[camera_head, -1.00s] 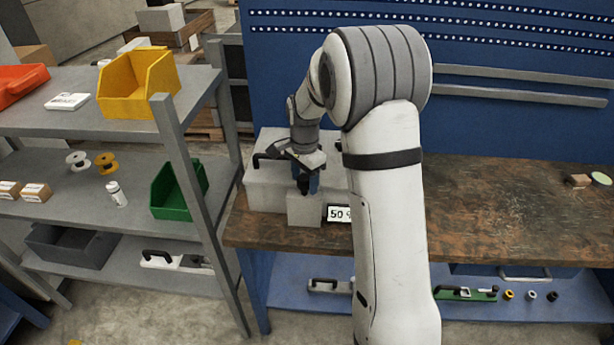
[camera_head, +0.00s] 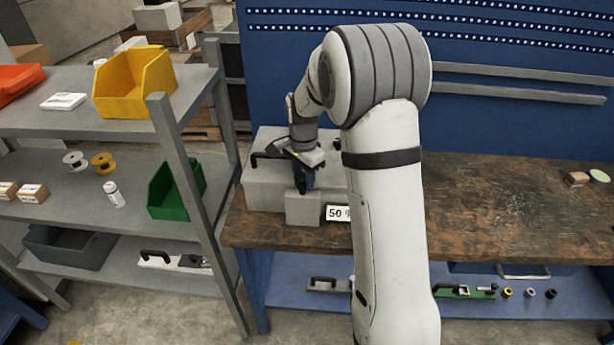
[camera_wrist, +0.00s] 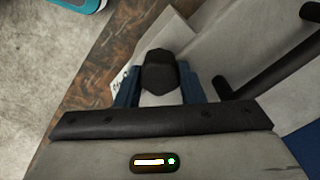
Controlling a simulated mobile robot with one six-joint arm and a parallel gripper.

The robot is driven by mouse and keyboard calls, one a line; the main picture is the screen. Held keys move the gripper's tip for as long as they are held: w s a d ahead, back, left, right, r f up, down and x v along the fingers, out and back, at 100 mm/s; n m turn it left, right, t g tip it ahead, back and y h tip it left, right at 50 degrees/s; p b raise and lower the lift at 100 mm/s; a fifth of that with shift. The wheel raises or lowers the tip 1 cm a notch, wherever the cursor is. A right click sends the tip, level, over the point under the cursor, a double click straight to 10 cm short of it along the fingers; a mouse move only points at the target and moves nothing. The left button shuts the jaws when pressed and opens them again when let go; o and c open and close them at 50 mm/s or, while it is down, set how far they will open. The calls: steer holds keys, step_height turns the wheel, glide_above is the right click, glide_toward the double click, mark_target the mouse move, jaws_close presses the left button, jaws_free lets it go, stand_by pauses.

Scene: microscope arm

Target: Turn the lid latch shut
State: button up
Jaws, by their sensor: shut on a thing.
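The lid latch, a dark blocky knob (camera_wrist: 160,72), sits between the two blue fingers of my gripper (camera_wrist: 161,90) in the wrist view. My gripper is shut on it. In the head view my gripper (camera_head: 303,184) points down over a small light-grey block (camera_head: 303,209) at the front of a larger grey case (camera_head: 262,196) on the bench. The latch's exact angle is hard to tell, and my arm hides the right part of the case.
A black bar handle (camera_wrist: 262,68) stands close to the right finger in the wrist view. A white label reading "50" (camera_head: 337,213) is beside the small block. A shelf rack (camera_head: 188,160) stands left of the wooden bench (camera_head: 500,205). The bench's right side is mostly clear.

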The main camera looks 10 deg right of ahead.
steer(key=shift+s+a+f, duration=0.1)
steer(key=shift+s+f, duration=0.05)
steer(key=shift+f, duration=0.05)
steer(key=n+b, duration=0.1)
steer(key=n, duration=0.3)
steer(key=shift+s+a+f+b, duration=0.1)
steer(key=shift+b, duration=0.3)
steer(key=n+b, duration=0.1)
steer(key=n, duration=0.3)
steer(key=shift+n, duration=0.3)
steer(key=n+b, duration=0.1)
steer(key=n, duration=0.3)
steer(key=shift+n+b, duration=0.55)
steer(key=shift+n, duration=1.95)
